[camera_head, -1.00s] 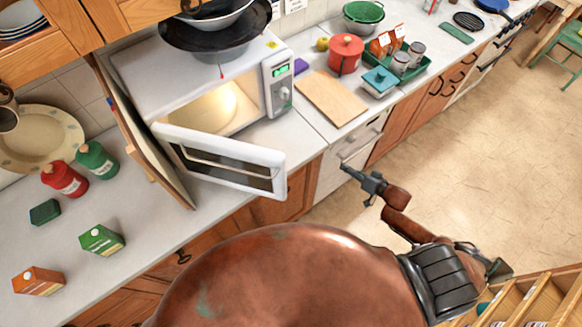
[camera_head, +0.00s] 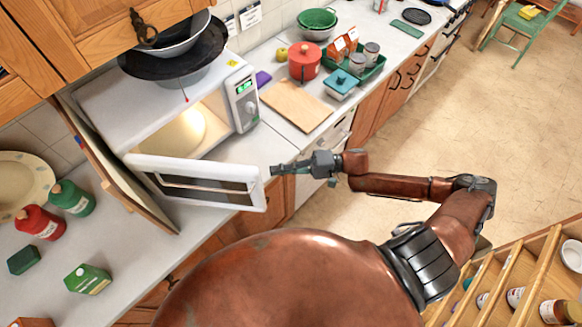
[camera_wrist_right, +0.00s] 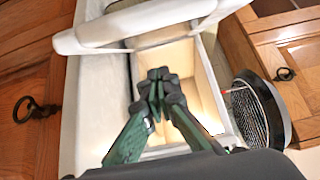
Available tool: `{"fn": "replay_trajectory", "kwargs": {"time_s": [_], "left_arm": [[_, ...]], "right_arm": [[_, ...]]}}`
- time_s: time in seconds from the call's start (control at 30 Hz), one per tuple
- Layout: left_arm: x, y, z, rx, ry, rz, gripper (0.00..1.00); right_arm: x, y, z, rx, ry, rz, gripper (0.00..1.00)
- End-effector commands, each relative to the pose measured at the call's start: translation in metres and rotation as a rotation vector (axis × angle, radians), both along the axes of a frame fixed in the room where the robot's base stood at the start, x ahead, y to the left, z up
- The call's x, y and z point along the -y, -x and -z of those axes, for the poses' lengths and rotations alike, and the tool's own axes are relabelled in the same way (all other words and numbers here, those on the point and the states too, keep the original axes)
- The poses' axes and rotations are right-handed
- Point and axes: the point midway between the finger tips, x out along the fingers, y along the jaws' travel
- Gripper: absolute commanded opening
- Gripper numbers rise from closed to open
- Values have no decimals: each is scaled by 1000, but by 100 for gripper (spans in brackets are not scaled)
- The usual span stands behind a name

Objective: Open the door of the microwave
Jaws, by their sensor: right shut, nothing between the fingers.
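The white microwave (camera_head: 150,95) stands on the counter with a lit, empty-looking inside. Its door (camera_head: 198,182) stands open, swung out toward the front of the counter. My right gripper (camera_head: 276,170) is shut and empty, close to the free right end of the door; I cannot tell whether it touches. In the right wrist view, the closed fingertips (camera_wrist_right: 158,84) appear in front of the lit cavity (camera_wrist_right: 185,62), with the door (camera_wrist_right: 150,22) across the top. My left gripper is not in view.
Bowls and a black pan (camera_head: 175,50) sit on top of the microwave. A wooden board (camera_head: 297,104) and red pot (camera_head: 304,60) stand to its right. A wooden panel (camera_head: 110,165) stands at its left. Red and green bottles (camera_head: 70,197) and cartons are on the left counter.

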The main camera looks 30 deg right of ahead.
Motion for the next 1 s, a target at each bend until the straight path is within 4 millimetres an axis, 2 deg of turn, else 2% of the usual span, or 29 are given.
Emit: {"fn": "replay_trajectory", "kwargs": {"time_s": [0.03, 0.13, 0.3, 0.5, 0.87, 1.0], "left_arm": [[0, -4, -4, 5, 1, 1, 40], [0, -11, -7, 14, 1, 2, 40], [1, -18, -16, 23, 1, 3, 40], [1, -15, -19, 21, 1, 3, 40], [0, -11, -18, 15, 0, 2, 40], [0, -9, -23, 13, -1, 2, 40]], "right_arm": [[-11, -4, -3, 2, -3, -1, 0], [-30, -10, -3, 3, -3, -1, 0], [-42, 12, -2, -3, -2, 1, 0], [-48, 23, -1, 0, 0, 2, 0], [-49, 24, 0, 1, 1, 2, 0], [-55, 29, -2, -1, -1, 7, 0]]}}
